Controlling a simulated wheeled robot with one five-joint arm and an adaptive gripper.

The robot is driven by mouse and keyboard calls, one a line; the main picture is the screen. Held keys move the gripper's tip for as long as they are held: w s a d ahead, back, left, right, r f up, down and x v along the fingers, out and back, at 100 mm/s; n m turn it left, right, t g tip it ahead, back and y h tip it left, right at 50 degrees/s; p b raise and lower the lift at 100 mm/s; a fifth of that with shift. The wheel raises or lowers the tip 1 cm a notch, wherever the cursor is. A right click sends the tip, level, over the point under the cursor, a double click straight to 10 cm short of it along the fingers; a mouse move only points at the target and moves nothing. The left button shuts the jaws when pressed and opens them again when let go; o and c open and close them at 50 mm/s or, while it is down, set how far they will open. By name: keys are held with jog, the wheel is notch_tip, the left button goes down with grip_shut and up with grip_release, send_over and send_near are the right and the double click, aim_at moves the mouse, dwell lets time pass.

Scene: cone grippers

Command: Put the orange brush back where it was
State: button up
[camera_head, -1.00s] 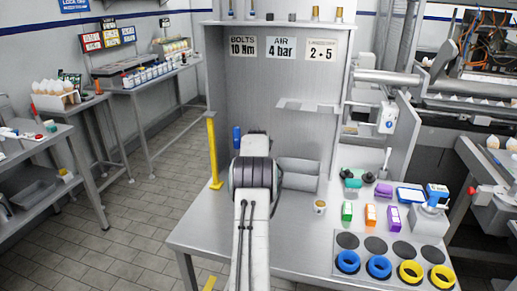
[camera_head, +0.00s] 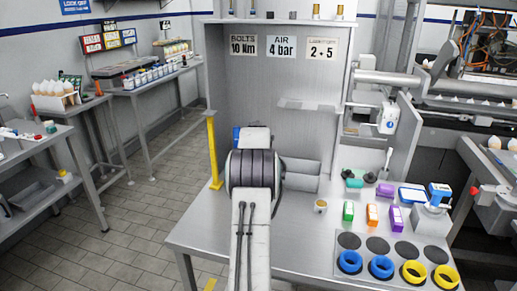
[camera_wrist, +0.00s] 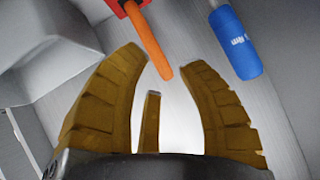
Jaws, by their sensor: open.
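In the wrist view an orange brush handle (camera_wrist: 150,45) runs down from the top edge, with a red part (camera_wrist: 122,5) at its upper end. Its bristles are not visible. My gripper (camera_wrist: 165,60) is open, with brown fingers on either side of the handle's lower end in the picture. I cannot tell whether the handle touches a finger or how far off it is. In the head view my arm hides the brush and the fingers.
A blue cylinder (camera_wrist: 236,45) with white lettering is close to the right fingertip. A grey bin (camera_wrist: 40,40) is at the left. On the bench are a small cup (camera_head: 320,206), coloured boxes (camera_head: 371,215) and yellow and blue rings (camera_head: 381,267). A yellow post (camera_head: 212,150) stands left of my arm.

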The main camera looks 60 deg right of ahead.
jog(key=b+v, duration=0.3)
jog(key=v, duration=0.5)
jog(key=shift+b, duration=0.3)
jog(key=w+a+n+t+y, duration=0.1)
jog(key=w+a+n+y, duration=0.15)
jog(key=a, duration=0.55)
jog(key=w+a+n+y, duration=0.1)
jog(key=w+a, duration=0.3)
jog(key=a, duration=0.4)
jog(key=s+a+f+n+y, duration=0.1)
jog(key=a+f+n+y, duration=0.15)
jog(key=a, duration=0.85)
jog(key=s+a+f+n+y, duration=0.1)
jog(key=a+n, duration=0.2)
jog(key=a, duration=0.8)
jog(key=s+a+f+n+g+y, duration=0.1)
jog(key=s+a+f+n, duration=0.2)
jog(key=s+a, duration=0.6)
jog(key=s+a+f+n+g+y, duration=0.2)
jog(key=s+a+f+n, duration=0.2)
jog(key=s+a, duration=0.5)
jog(key=shift+a+f+g, duration=0.2)
jog(key=shift+f+g, duration=0.1)
jog(key=shift+f, duration=0.1)
jog(key=shift+w+r, duration=0.1)
jog(key=shift+r, duration=0.05)
notch_tip(320, 180, up, 7)
jog(key=p, duration=0.7)
jog(key=shift+r, duration=0.25)
